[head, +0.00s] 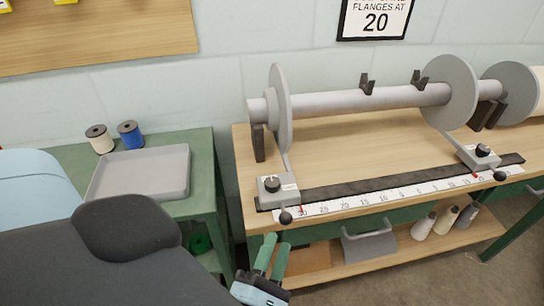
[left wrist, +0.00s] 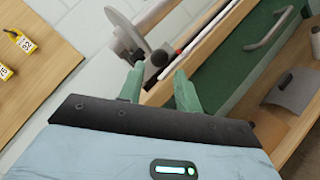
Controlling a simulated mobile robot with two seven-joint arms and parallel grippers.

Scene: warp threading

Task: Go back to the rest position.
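My left gripper (head: 275,245) is low in the head view, in front of the bench's front left corner. Its two green fingers stand apart with nothing between them. In the left wrist view the gripper (left wrist: 158,72) also shows open and empty, with the bench and a round grey flange beyond the fingertips. My left arm's dark and light blue links fill the lower left of the head view. My right gripper is not in view.
The wooden bench (head: 340,160) carries a grey roller (head: 350,100) with flanges, a scale (head: 400,195) and two clamp blocks. A green table with a grey tray (head: 140,172) and two spools stands left. A lower shelf holds several cones.

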